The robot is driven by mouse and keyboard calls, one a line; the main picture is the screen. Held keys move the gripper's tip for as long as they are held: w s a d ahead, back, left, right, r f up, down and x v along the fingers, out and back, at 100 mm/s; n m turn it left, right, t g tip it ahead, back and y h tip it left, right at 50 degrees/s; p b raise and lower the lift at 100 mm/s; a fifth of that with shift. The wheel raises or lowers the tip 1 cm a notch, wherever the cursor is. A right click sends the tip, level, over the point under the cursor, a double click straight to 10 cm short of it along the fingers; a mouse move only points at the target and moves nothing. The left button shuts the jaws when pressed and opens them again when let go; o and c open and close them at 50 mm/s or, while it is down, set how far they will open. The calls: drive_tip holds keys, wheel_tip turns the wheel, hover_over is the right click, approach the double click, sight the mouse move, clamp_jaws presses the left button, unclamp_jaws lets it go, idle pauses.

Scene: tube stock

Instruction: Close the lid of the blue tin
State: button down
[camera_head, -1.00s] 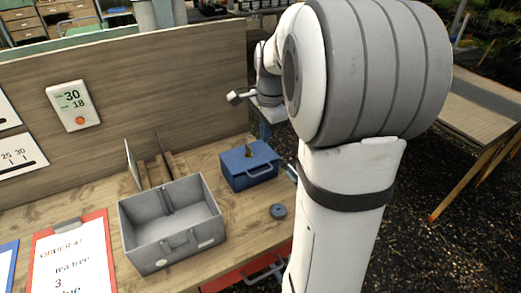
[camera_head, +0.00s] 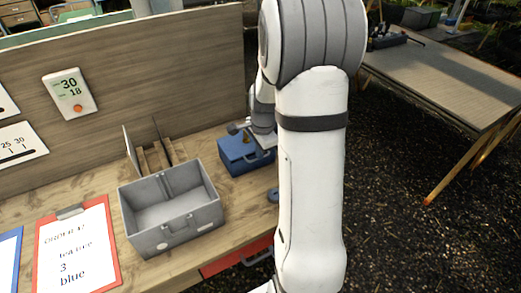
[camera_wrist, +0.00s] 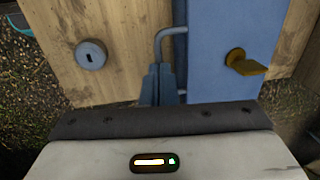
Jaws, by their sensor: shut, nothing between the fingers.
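The blue tin (camera_head: 240,159) stands on the bench to the right of the grey open box. Its lid looks down or nearly down in the head view; my wrist partly covers it, and I cannot tell whether a gap remains. In the wrist view the tin's blue surface (camera_wrist: 222,75) fills the right of centre, with a yellow knob (camera_wrist: 246,63) on it and a wire handle (camera_wrist: 166,44) at its left edge. My gripper (camera_wrist: 159,82) is shut and empty, close beside that handle; I cannot tell whether they touch.
A grey open box (camera_head: 172,235) and a red clipboard (camera_head: 38,258) stand left of the tin. A small round grey disc (camera_wrist: 91,55) lies on the bench near the tin. A wooden panel (camera_head: 160,75) rises behind. A red drawer (camera_head: 222,264) is below the bench edge.

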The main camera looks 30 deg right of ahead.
drive_tip(key=shift+s+a+f+b, duration=0.1)
drive_tip(key=shift+s+f+b, duration=0.15)
drive_tip(key=shift+f+b, duration=0.3)
drive_tip(key=shift+s+f+b, duration=0.2)
drive_tip(key=shift+f+b, duration=0.25)
drive_tip(key=shift+f, duration=0.2)
wheel_tip(320, 180, up, 15)
drive_tip(key=s+p, duration=0.1)
drive_tip(key=s, duration=0.1)
drive_tip(key=shift+p, duration=0.4)
